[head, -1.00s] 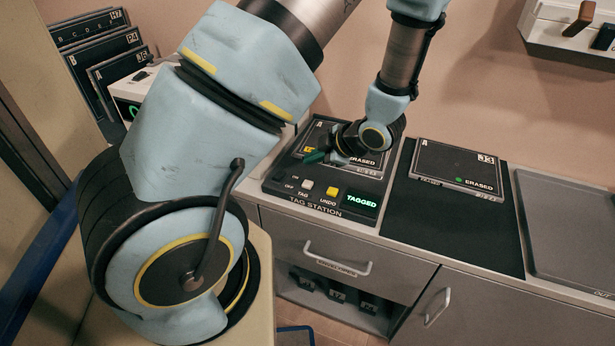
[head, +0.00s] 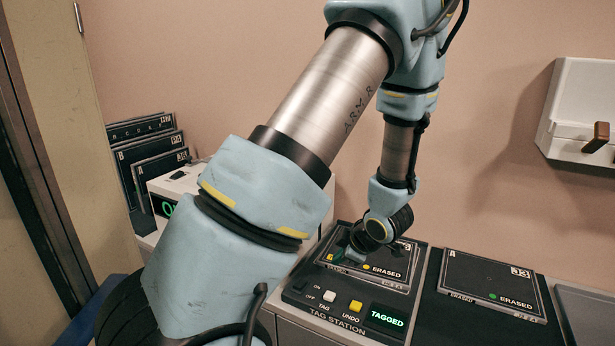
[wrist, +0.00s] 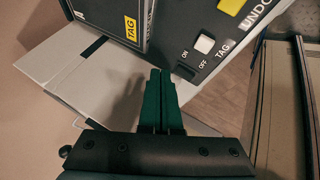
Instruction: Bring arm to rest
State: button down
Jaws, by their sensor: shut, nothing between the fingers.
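My gripper (wrist: 159,100) shows in the wrist view with its two green fingers together and nothing between them. In the head view my gripper (head: 350,254) hangs at the end of my arm, above the left part of the tag station (head: 340,318). A dark cassette plate (head: 385,279) marked ERASED with a yellow dot lies on the station, partly hidden by my wrist. The station's display (head: 388,317) reads TAGGED in green. In the wrist view, the station's white TAG button (wrist: 205,44) and yellow UNDO button (wrist: 231,5) are near the fingers.
A second plate (head: 490,287) marked ERASED with a green dot lies on the dark mat to the right. Several dark plates (head: 150,160) stand in a rack at the left beside a white device (head: 172,190). A white wall holder (head: 585,115) is at the upper right.

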jog(key=a+r+m+g+h, duration=0.2)
jog(key=a+r+m+h, duration=0.25)
jog(key=r+m, duration=0.4)
jog(key=s+a+r+m+g, duration=0.2)
jog(key=s+a+r+m, duration=0.2)
jog(key=s+a+m, duration=0.3)
jog(key=s+a, duration=0.2)
jog(key=a, duration=0.1)
jog(key=shift+s+a+r+m+g+y, duration=0.2)
jog(key=shift+a+m+g+y, duration=0.1)
jog(key=shift+m+g+y, duration=0.1)
